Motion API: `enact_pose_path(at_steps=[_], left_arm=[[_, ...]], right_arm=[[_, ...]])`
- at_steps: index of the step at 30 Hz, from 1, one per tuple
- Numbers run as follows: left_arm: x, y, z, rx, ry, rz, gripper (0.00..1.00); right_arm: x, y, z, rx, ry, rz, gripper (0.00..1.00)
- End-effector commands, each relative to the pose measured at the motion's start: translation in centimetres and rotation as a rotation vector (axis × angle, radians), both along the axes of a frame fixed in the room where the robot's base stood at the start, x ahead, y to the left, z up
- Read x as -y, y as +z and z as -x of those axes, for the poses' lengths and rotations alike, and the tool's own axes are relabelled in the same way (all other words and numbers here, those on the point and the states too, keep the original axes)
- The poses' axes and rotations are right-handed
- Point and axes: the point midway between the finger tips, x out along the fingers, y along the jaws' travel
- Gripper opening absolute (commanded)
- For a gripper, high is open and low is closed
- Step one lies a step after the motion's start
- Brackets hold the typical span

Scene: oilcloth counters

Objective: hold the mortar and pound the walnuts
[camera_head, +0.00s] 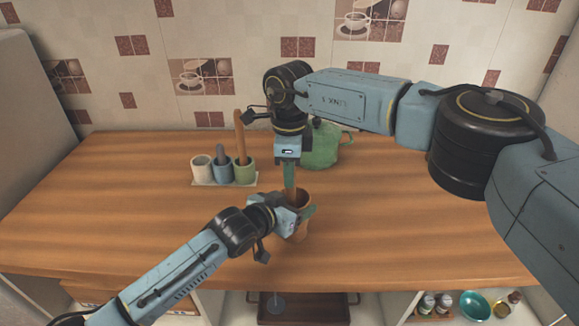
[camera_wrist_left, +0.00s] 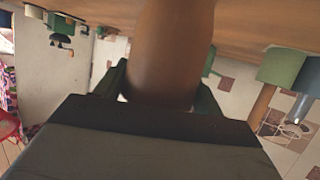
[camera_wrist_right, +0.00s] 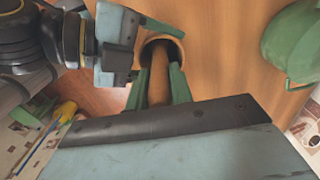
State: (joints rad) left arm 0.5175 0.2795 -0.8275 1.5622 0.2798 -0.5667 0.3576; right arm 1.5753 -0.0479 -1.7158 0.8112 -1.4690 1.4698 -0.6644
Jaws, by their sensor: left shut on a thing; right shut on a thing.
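The mortar (camera_head: 299,196) is a brown wooden cup standing on the counter near the middle. My left gripper (camera_head: 300,219) is shut on the mortar from the lower left; its brown body fills the top of the left wrist view (camera_wrist_left: 172,45). My right gripper (camera_head: 289,172) points down above the mortar and is shut on the wooden pestle (camera_head: 290,186). In the right wrist view the pestle (camera_wrist_right: 158,80) runs between the green fingers into the round mouth of the mortar (camera_wrist_right: 163,42). The walnuts inside are hidden.
A green teapot (camera_head: 321,146) stands just behind my right gripper. A holder (camera_head: 225,181) with three cups and some tools stands to the left. The wooden counter (camera_head: 110,215) is clear at left and right. Open shelves with jars and a teal bowl (camera_head: 474,304) lie below its front edge.

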Motion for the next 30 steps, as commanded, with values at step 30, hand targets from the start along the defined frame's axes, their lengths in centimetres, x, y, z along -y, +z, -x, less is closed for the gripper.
enact_pose_path(at_steps=[30], left_arm=[[0.0, -0.1, 0.0, -0.002, -0.001, 0.001, 0.39]], right_arm=[[0.0, 1.6, 0.0, -0.001, -0.001, -0.001, 0.00]])
